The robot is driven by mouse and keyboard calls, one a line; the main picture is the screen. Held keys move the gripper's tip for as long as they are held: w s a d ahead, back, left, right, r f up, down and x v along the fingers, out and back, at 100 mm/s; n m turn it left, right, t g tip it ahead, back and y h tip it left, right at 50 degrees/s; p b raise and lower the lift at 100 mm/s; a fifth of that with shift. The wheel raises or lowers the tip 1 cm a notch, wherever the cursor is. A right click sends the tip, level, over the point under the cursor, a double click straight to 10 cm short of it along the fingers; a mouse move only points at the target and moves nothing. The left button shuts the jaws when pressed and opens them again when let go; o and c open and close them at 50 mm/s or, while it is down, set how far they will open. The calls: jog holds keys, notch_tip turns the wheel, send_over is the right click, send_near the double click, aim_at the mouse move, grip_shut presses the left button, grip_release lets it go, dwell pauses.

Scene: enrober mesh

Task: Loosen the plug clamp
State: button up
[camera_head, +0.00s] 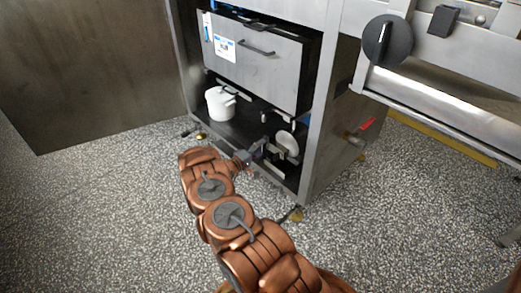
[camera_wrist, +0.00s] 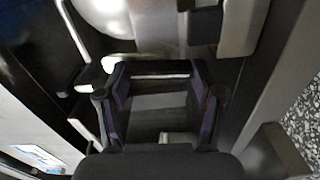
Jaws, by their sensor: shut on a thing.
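In the head view my gripper (camera_head: 258,149) reaches into the lower bay of the open steel cabinet. A pale round disc (camera_head: 288,143) stands just to its right, and dark fittings near it seem to be the plug clamp; details are too small to tell. In the wrist view my gripper (camera_wrist: 160,85) has its two fingers at either side of a dark crossbar (camera_wrist: 155,68), which looks like part of the plug clamp. It is shut on this part. The far side of the clamp is hidden.
A white pot (camera_head: 220,103) stands in the bay left of my gripper. A steel drawer front with a handle (camera_head: 258,48) hangs above. The cabinet's right post (camera_head: 318,130) and a red-handled valve (camera_head: 367,124) are to the right. The speckled floor is clear at left.

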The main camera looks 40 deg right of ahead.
jog(key=shift+n, duration=0.6)
jog(key=o, duration=1.1)
jog(key=shift+o, duration=0.2)
jog(key=a, duration=1.2)
jog(key=shift+w, duration=0.15)
